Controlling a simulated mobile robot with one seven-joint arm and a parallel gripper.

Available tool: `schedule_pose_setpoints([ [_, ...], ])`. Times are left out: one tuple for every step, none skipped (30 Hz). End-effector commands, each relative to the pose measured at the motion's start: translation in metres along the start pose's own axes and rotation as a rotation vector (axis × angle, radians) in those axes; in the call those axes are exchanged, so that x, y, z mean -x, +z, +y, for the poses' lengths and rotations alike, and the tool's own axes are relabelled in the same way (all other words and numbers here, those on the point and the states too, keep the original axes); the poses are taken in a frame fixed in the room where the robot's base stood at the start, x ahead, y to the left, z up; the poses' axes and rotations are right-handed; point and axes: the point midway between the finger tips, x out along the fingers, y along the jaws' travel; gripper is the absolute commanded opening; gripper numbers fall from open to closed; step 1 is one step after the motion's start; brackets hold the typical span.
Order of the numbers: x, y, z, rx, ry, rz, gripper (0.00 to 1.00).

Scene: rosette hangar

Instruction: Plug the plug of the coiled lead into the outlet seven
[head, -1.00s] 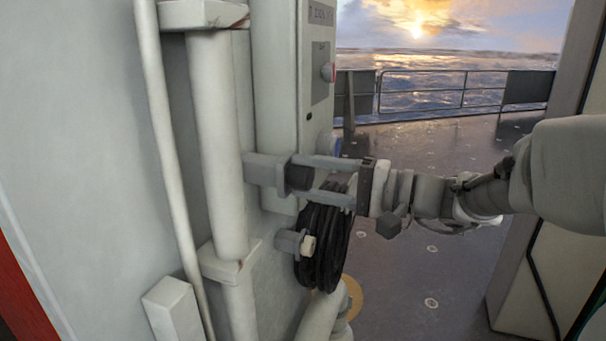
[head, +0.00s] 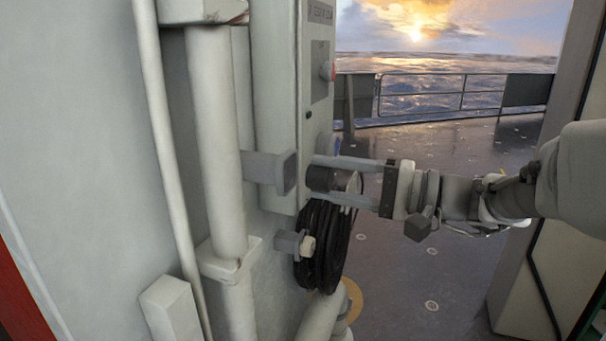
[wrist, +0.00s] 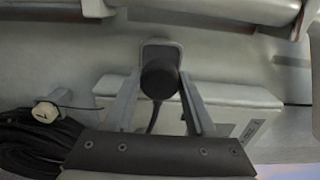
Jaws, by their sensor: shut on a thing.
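The plug (head: 327,179) is a dark cylinder held between the two fingers of my gripper (head: 322,178). It stands clear to the right of a grey bracket (head: 268,171) on the wall. In the wrist view the plug (wrist: 160,78) shows end-on between the fingers, with the bracket (wrist: 162,47) behind it. A thin dark cable (wrist: 153,118) hangs below the plug. The black coiled lead (head: 322,247) hangs on a peg under the gripper, and shows at lower left in the wrist view (wrist: 35,145). I cannot make out which outlet is seven.
A vertical pipe (head: 215,140) runs at left. Open deck (head: 430,150) lies beyond, with a railing.

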Motion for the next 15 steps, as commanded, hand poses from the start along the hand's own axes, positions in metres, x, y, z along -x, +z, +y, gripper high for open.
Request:
schedule_pose_setpoints([
  [0.002,0.000,0.000,0.001,0.000,0.002,0.00],
  [0.004,0.000,0.000,0.001,0.000,0.002,0.00],
  [0.005,0.000,0.000,0.001,-0.001,0.002,0.00],
  [0.006,0.000,0.000,0.001,-0.001,0.002,0.00],
  [0.008,0.000,0.000,0.001,-0.001,0.002,0.00],
  [0.009,0.000,0.000,0.000,-0.001,0.001,0.00],
  [0.010,0.000,0.000,0.000,-0.001,0.001,0.00],
  [0.011,0.000,0.000,0.000,-0.001,0.001,0.00],
  [0.013,0.000,0.000,0.000,-0.001,0.001,0.00],
  [0.014,0.000,0.000,0.000,0.000,0.001,0.00],
  [0.015,0.000,0.000,0.000,0.000,0.001,0.00],
  [0.017,0.000,0.000,0.001,0.000,0.001,0.00],
  [0.018,0.000,0.000,0.001,0.000,0.001,0.00],
  [0.019,0.000,0.000,0.001,0.000,0.001,0.00],
  [0.021,0.000,0.000,0.001,0.000,0.001,0.00],
])
